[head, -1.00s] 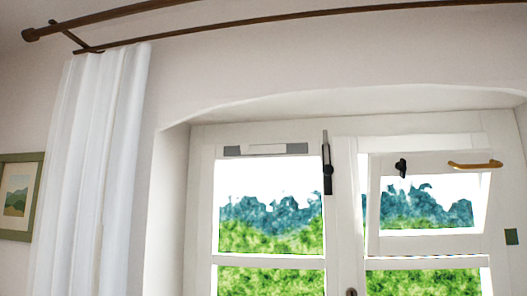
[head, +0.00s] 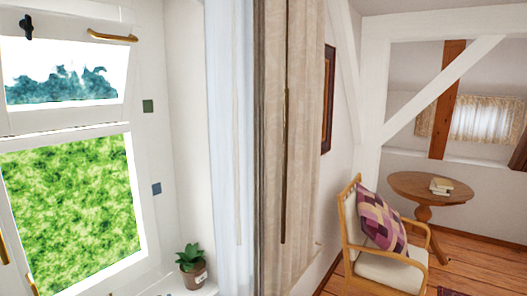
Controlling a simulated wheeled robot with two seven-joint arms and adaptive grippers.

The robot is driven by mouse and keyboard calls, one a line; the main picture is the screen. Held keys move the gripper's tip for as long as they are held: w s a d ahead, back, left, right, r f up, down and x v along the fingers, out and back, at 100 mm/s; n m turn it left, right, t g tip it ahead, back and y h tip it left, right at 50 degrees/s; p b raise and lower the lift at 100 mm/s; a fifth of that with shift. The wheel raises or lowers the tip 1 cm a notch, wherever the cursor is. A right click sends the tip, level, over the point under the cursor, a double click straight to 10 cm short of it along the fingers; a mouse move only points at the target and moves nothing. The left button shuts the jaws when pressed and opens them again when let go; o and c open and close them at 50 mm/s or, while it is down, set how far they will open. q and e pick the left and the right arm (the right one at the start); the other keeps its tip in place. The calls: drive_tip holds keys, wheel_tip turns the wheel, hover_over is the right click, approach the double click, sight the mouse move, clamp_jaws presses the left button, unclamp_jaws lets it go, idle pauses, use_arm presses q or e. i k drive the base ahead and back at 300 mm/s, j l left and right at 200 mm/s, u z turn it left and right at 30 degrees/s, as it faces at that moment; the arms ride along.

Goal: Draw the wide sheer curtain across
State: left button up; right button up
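In the head view a white sheer curtain (head: 228,120) hangs bunched in a narrow strip at the right side of the window. A beige, thicker curtain (head: 305,130) hangs beside it on the right, with a thin dark rod (head: 284,165) hanging in front of it. The window (head: 70,190) at the left is not covered by either curtain. The curtain rail and the curtain tops are out of view. Neither of my grippers shows.
A potted plant (head: 191,258) stands on the window sill (head: 200,291). A wooden armchair with a patchwork cushion (head: 380,215) and a round table (head: 420,187) with books (head: 441,186) stand at the right. Wooden floor (head: 470,250) shows between and beyond them.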

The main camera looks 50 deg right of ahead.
sight(242, 288)
drive_tip(key=z, duration=1.65)
